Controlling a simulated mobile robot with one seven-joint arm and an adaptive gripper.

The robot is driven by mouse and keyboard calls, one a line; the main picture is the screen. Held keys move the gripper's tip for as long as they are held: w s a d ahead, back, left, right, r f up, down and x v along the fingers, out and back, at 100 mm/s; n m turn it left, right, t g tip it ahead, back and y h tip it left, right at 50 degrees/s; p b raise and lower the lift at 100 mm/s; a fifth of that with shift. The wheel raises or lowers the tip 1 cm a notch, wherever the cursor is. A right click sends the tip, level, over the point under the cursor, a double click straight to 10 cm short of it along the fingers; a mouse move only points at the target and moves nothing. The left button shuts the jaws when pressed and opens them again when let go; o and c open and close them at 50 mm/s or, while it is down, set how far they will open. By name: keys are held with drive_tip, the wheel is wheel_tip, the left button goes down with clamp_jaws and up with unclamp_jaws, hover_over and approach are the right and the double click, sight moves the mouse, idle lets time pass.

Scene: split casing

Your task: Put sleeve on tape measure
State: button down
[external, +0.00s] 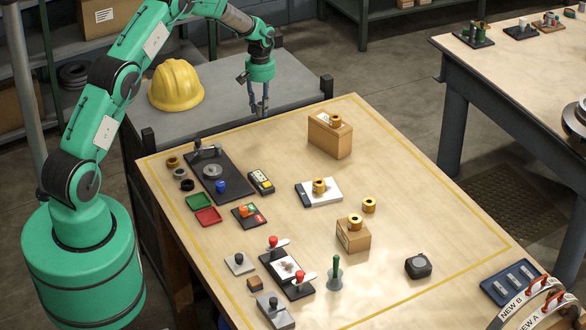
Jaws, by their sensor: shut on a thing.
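My gripper (259,106) hangs pointing down near the table's back edge, left of the tall cardboard box. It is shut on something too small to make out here. A dark, rounded block (418,266) that looks like the tape measure sits on the table at the right front, well away from my gripper. Several yellow ring-like pieces with dark centres could be sleeves, but I cannot tell: one (369,204) is on the bare table, one (355,222) on a small box, one (319,186) on a white pad and one (336,120) on the tall box.
The tall cardboard box (330,137) and small box (353,236) stand on the wooden table (270,165). A dark tray (225,184), red-knobbed clamps (273,242) and a green-handled tool (335,275) occupy the left and front. A yellow helmet (176,85) lies on the grey bench behind.

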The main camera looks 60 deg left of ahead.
drive_tip(key=shift+r, duration=0.1)
wheel_tip(320, 180, up, 5)
drive_tip(key=d, duration=0.1)
drive_tip(key=w+d+m, duration=0.3)
drive_tip(key=d+m, duration=0.3)
drive_tip(key=d, duration=1.3)
drive_tip(key=w+d+m, duration=0.3)
drive_tip(key=d+m, duration=0.3)
drive_tip(key=d, duration=1.2)
drive_tip(key=s+d+m+b, duration=0.1)
drive_tip(key=s+d+m, duration=0.3)
drive_tip(key=d, duration=0.8)
drive_tip(key=s+d+m, duration=0.4)
drive_tip(key=s+d, duration=0.1)
drive_tip(key=d, duration=0.7)
drive_tip(key=s+d+m+b, duration=0.1)
drive_tip(key=s+d+m, duration=0.35)
drive_tip(key=d, duration=0.75)
wheel_tip(320, 180, down, 6)
